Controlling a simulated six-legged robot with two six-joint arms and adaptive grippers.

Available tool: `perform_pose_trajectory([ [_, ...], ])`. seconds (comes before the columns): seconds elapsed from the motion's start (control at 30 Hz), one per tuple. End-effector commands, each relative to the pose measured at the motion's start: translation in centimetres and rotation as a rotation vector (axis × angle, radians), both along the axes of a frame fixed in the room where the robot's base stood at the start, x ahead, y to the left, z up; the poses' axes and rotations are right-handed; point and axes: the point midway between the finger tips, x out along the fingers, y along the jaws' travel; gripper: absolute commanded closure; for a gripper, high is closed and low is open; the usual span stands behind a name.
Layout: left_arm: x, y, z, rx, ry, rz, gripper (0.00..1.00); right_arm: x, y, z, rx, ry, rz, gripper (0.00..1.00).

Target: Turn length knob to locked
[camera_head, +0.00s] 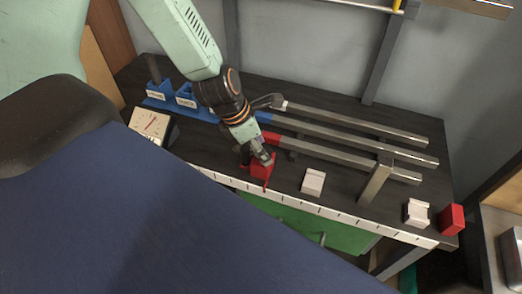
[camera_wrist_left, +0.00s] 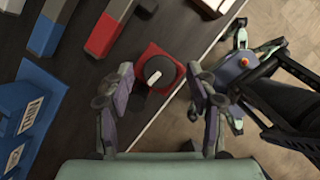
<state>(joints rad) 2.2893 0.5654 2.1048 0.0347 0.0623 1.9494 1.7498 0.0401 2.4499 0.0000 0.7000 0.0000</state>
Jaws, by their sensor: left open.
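The length knob (camera_wrist_left: 158,73) is round and black with a white pointer bar, set on a red base. In the left wrist view the pointer slants up to the right. The red base (camera_head: 262,170) shows in the head view at the table's front edge, with the knob mostly hidden by my gripper. My left gripper (camera_wrist_left: 161,82) is open, its fingers on either side of the knob and apart from it in the picture. It also shows in the head view (camera_head: 256,156), just above the red base. What looks like my right gripper (camera_wrist_left: 243,62) hangs beyond the table edge; its opening is unclear.
Long metal bars (camera_head: 350,130) with blue and red ends lie behind the knob. Blue labelled bins (camera_head: 186,97) and a dial gauge (camera_head: 150,125) stand to the left.

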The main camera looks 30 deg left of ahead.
Motion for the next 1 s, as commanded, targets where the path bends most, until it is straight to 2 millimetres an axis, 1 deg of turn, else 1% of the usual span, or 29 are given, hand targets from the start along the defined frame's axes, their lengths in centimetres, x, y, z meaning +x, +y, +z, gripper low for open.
perform_pose_trajectory([
  [0.33,0.07,-0.03,-0.03,0.001,-0.001,0.000,0.43,0.01,0.00,-0.11,0.000,0.000,0.000,0.60],
  [0.9,0.05,-0.03,-0.05,0.001,-0.001,0.000,0.91,0.01,0.00,-0.11,0.000,0.000,0.000,0.60],
  [0.97,0.05,-0.03,-0.05,0.001,-0.001,0.000,0.96,0.01,0.00,-0.11,0.000,0.000,0.000,0.60],
  [1.0,0.05,-0.02,-0.05,0.001,-0.001,0.000,0.97,0.01,0.00,-0.11,0.000,0.000,0.000,0.60],
])
